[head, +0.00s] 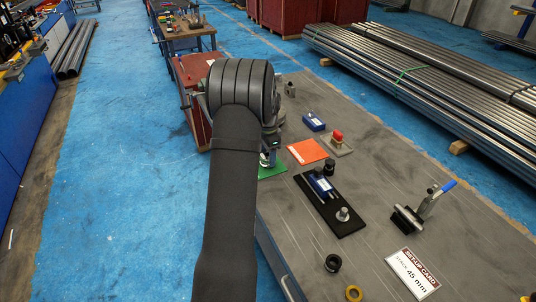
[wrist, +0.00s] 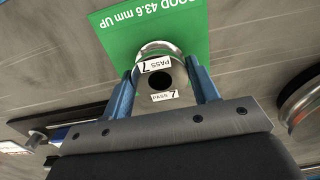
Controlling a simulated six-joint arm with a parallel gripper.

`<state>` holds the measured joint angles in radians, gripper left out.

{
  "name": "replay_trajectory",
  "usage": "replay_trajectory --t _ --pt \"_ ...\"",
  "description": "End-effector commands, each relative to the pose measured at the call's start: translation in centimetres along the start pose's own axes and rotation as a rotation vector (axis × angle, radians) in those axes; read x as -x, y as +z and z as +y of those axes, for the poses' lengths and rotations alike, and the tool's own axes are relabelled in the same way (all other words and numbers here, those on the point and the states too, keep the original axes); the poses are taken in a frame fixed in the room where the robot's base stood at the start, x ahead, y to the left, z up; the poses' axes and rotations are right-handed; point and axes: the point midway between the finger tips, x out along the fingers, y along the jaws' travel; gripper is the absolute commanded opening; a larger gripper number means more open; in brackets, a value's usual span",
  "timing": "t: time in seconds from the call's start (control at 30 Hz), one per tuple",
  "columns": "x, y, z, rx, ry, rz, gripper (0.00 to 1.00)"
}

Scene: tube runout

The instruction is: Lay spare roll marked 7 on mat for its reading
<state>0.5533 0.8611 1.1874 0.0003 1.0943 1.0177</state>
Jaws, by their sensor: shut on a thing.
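The spare roll (wrist: 178,72) is a short metal cylinder with a dark centre hole and white labels reading PASS and 7. My gripper (wrist: 161,84) is shut on it, one blue finger on each side. The green mat (wrist: 118,43), printed GOOD 43.6 mm UP, lies behind and under the roll in the wrist view; I cannot tell whether the roll touches it. In the head view the green mat (head: 272,171) is mostly hidden by my arm, with my gripper (head: 267,157) over it. An orange-red mat (head: 308,151) lies beside it, empty.
A black plate with a blue gauge (head: 330,203) stands near the bench middle. A red button (head: 337,136) and a blue block (head: 313,122) are behind.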

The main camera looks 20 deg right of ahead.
Motion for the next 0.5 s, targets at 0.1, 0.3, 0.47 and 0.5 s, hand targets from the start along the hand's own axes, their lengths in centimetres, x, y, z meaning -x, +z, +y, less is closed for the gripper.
replay_trajectory --t 0.1,0.3,0.47,0.5 --pt "0.04 -0.06 -0.06 0.000 -0.003 0.002 0.31" --pt "-0.14 -0.06 -0.04 0.000 -0.002 0.001 0.31" --pt "-0.34 -0.04 -0.01 0.000 -0.001 0.001 0.74" --pt "-0.33 -0.04 -0.01 0.000 -0.001 0.001 0.76"
